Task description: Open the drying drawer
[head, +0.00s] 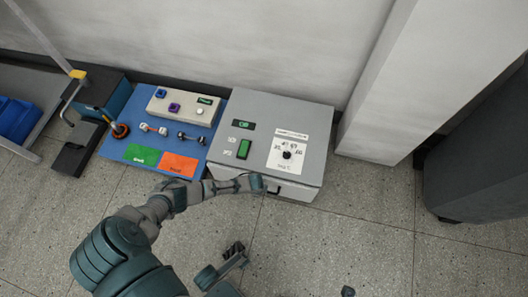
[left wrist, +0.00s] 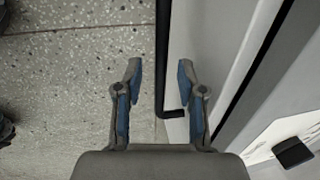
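The drying unit is a grey box (head: 262,115) on the floor by the wall, with a green switch and a dial on top. Its drawer front (head: 300,191) faces me, below the top's near edge. My left gripper (head: 262,185) is at this front and partly hides it. In the left wrist view my left gripper (left wrist: 160,75) is open, with blue-padded fingers apart. The black drawer handle (left wrist: 162,50) runs between the fingers, with its bent end close to the right finger. I cannot see contact.
A blue mat (head: 120,147) left of the box holds a beige button panel (head: 183,106), small metal parts, and green (head: 142,154) and orange (head: 179,164) cards. A white pillar (head: 410,90) stands right. The floor (head: 340,240) before the box is largely clear.

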